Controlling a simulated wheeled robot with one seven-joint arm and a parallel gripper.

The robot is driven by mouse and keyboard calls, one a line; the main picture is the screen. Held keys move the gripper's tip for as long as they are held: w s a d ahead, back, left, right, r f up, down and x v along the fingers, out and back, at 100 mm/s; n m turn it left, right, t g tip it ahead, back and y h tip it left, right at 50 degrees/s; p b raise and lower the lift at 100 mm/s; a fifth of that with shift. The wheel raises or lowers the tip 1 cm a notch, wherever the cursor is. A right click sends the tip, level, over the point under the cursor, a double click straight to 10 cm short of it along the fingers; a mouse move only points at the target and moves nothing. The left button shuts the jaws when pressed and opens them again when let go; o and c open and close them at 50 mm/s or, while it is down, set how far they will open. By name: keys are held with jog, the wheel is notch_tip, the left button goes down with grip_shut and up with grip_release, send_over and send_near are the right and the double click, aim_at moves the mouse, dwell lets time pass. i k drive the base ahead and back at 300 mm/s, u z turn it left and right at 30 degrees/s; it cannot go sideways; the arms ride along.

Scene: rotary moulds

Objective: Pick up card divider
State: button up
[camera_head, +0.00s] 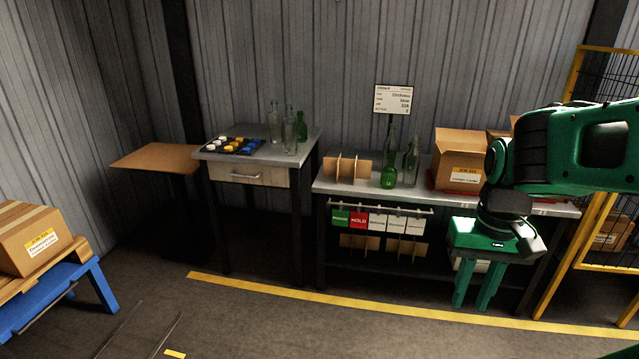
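A card divider (347,168), made of brown upright cardboard panels, stands on the left end of the grey bench top (415,197). More brown card dividers (360,242) stand on the lower shelf, partly hidden by hanging labels. My gripper (472,306) is at the right, in front of the bench, with its green fingers pointing down. The fingers are apart and I see nothing between them. It is well to the right of the upper divider and touches no divider.
A rail (385,207) carries coloured labels along the bench front. A sign (393,99) rises behind. The floor in front is mostly clear.

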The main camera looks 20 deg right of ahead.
aim_at(347, 169)
jog(key=u, duration=0.6)
jog(key=i, duration=2.15)
jog(key=z, duration=1)
jog(key=i, duration=1.1)
jog(key=z, duration=0.7)
